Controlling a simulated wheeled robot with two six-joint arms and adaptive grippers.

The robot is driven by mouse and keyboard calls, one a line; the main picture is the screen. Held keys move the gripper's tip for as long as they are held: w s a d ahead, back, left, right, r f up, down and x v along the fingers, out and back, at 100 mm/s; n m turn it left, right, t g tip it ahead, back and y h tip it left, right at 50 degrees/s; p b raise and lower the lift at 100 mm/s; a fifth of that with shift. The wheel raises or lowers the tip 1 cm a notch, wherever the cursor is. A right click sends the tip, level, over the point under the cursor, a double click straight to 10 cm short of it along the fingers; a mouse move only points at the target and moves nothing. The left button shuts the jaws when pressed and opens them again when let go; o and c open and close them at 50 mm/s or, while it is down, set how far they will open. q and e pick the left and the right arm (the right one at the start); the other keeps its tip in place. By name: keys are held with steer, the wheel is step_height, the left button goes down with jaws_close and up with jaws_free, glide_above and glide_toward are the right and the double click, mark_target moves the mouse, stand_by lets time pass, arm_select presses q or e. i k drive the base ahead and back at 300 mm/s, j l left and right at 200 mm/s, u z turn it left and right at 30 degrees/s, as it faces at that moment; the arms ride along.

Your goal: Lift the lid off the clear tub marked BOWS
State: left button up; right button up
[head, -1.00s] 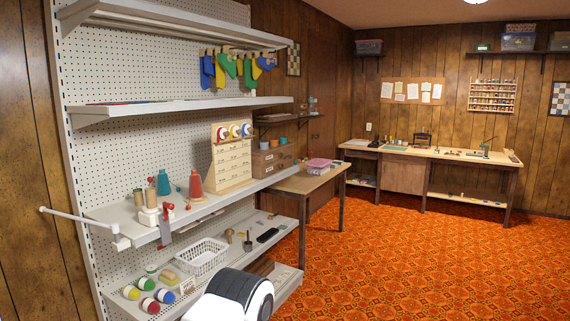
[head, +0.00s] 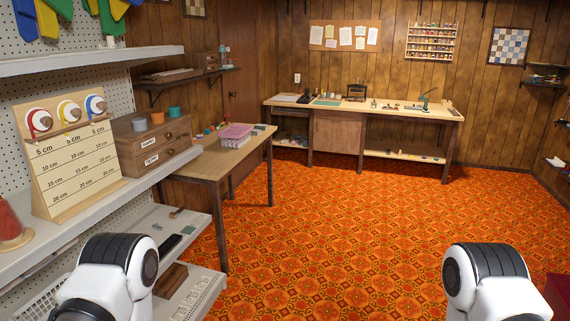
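A clear tub (head: 233,142) with a pink lid (head: 237,130) stands on the small wooden table left of centre in the head view. The lid appears to be on the tub. No marking on it is readable at this distance, so I cannot tell whether it says BOWS. Parts of both my arms show at the bottom left and bottom right, well short of the table. Neither gripper is in view.
The small table (head: 207,160) also bears small items behind the tub. The white pegboard shelving at left holds a ribbon rack (head: 68,160) and a wooden drawer box (head: 152,143). A long workbench (head: 362,110) lines the back wall. The orange patterned floor (head: 340,215) is clear.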

mark_target(234, 131)
steer(key=i, duration=1.15)
steer(key=i+l+u, duration=0.1)
steer(key=i, duration=1.05)
steer(key=i+l, duration=0.1)
steer(key=i, duration=1.05)
